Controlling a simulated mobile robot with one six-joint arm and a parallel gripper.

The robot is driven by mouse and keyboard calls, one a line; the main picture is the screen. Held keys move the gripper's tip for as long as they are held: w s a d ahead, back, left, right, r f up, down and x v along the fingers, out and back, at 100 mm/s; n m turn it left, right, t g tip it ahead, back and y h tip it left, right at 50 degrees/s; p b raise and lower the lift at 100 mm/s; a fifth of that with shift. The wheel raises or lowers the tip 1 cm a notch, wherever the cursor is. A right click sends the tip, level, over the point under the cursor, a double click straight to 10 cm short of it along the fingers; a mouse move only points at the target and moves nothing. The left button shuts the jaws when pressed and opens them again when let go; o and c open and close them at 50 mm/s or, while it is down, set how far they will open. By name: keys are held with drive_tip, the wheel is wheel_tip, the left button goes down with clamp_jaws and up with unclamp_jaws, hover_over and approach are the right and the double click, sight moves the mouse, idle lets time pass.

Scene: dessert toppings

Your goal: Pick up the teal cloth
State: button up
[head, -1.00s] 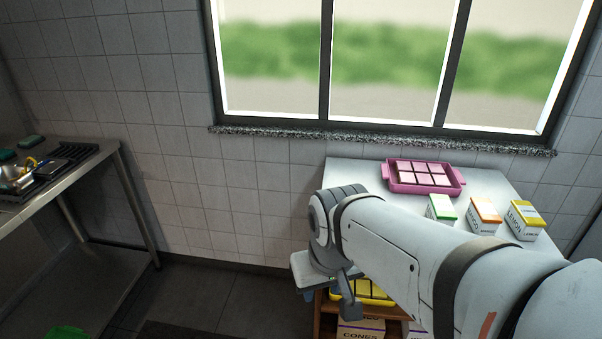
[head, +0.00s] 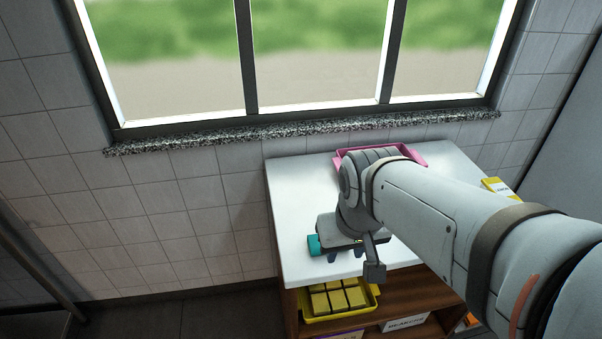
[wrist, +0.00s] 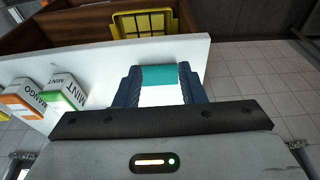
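The teal cloth (wrist: 166,76) shows in the wrist view as a teal band across the gap between the two blue fingertips, near the white table's edge. In the head view the teal cloth (head: 315,245) is partly hidden by my gripper and peeks out at its left side. My gripper (wrist: 160,90) is open, with its fingers wide apart and white surface visible between them. In the head view my gripper (head: 345,255) is low over the left part of the table. I cannot tell whether the fingers touch the cloth.
The white table (head: 300,190) stands below the window. A pink tray (head: 420,153) is at its back, partly behind my arm. A yellow tray (head: 308,318) of yellow blocks is on the shelf below. In the wrist view, topping cartons (wrist: 65,88) stand at the left.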

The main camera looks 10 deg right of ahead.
drive_tip(key=shift+s, duration=0.15)
drive_tip(key=o, duration=0.4)
drive_tip(key=shift+w, duration=0.8)
drive_tip(key=shift+o, duration=1.4)
drive_tip(key=shift+g, duration=0.5)
drive_tip(key=w, duration=0.1)
drive_tip(key=w+d+p, duration=0.1)
drive_tip(key=w, duration=0.2)
drive_tip(key=shift+d+f, duration=0.3)
drive_tip(key=o, duration=0.7)
drive_tip(key=shift+g, duration=0.8)
drive_tip(key=w+f, duration=0.1)
drive_tip(key=w, duration=0.1)
drive_tip(key=w+f+p, duration=0.1)
drive_tip(key=w+f, duration=0.1)
drive_tip(key=w, duration=0.1)
drive_tip(key=w+f, duration=0.2)
drive_tip(key=w, duration=0.1)
drive_tip(key=shift+w+a+p, duration=0.15)
drive_tip(key=shift+a+p, duration=0.15)
drive_tip(key=shift+p, duration=0.1)
drive_tip(key=shift+w+f, duration=0.25)
drive_tip(key=shift+f, duration=0.4)
drive_tip(key=shift+d+f, duration=0.2)
drive_tip(key=shift+f, duration=3.25)
